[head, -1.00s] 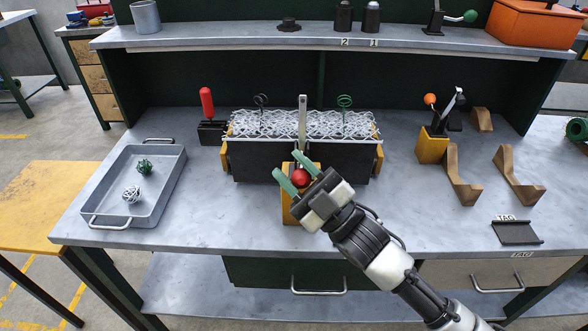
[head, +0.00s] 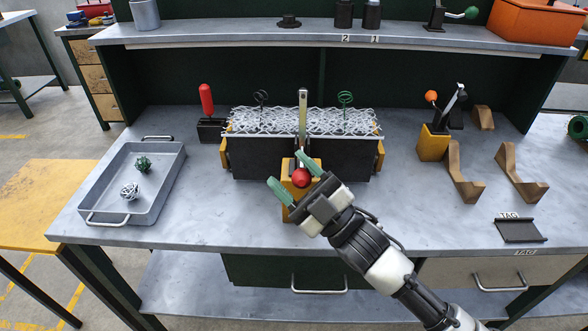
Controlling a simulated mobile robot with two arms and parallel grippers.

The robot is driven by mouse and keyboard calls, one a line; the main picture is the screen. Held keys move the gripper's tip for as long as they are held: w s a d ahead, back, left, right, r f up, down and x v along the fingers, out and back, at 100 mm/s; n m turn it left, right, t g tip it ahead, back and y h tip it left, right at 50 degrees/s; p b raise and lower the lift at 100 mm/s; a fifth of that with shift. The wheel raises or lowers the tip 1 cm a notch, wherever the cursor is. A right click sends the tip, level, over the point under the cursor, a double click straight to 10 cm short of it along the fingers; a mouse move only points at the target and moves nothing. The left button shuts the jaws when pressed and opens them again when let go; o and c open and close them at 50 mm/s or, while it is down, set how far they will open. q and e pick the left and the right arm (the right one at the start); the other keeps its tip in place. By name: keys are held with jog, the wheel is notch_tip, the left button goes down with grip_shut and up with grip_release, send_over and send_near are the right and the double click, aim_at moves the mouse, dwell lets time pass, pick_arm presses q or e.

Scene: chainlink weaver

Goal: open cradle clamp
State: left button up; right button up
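The cradle (head: 262,160) is a dark block with yellow end pieces at the middle of the bench, and white chainlink mesh (head: 270,121) lies along its top. At its front middle stands a yellow clamp block (head: 289,213) with a red ball knob (head: 300,178). An upright metal bar (head: 303,115) rises behind the knob. My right gripper (head: 295,178) has green fingertips on either side of the red knob, with a visible gap, so it looks open. It partly hides the yellow block. My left gripper is not in view.
A grey tray (head: 110,207) with two small wire balls is at left. A red-handled tool (head: 207,101) stands left of the cradle. A yellow block with an orange-ball lever (head: 433,146) and wooden brackets (head: 519,175) are at right. The bench between tray and cradle is clear.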

jog(key=shift+r, duration=0.15)
jog(key=shift+d, duration=0.15)
jog(key=b+v, duration=0.2)
jog(key=v, duration=0.8)
jog(key=shift+s+d+f, duration=0.1)
jog(key=shift+d+f, duration=0.1)
jog(key=shift+f, duration=0.1)
